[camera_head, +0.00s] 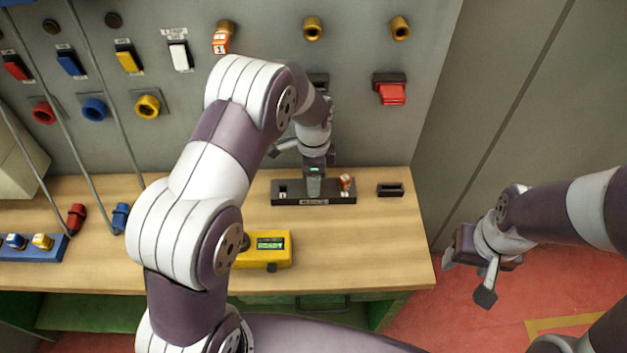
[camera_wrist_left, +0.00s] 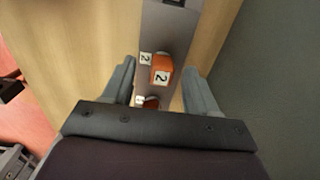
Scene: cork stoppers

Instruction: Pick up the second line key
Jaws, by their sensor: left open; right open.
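The orange key marked 2 (camera_wrist_left: 161,70) stands in the dark key rack (camera_wrist_left: 165,28), beside a white slot label 2. My left gripper (camera_wrist_left: 160,78) is open, with a finger on each side of this key; I cannot tell whether they touch it. In the head view the left gripper (camera_head: 314,184) is over the middle of the rack (camera_head: 318,199) and hides this key. Another orange key (camera_head: 346,182) stands in the rack's right part; it also shows partly in the left wrist view (camera_wrist_left: 150,102). My right gripper (camera_head: 487,272) is open and empty, right of the workbench.
An orange key marked 1 (camera_head: 221,40) sits in the grey wall panel (camera_head: 350,130). A yellow device (camera_head: 264,250) and a small black holder (camera_head: 390,190) are on the wooden bench (camera_head: 370,245). Red and blue plugs and cables are at the left.

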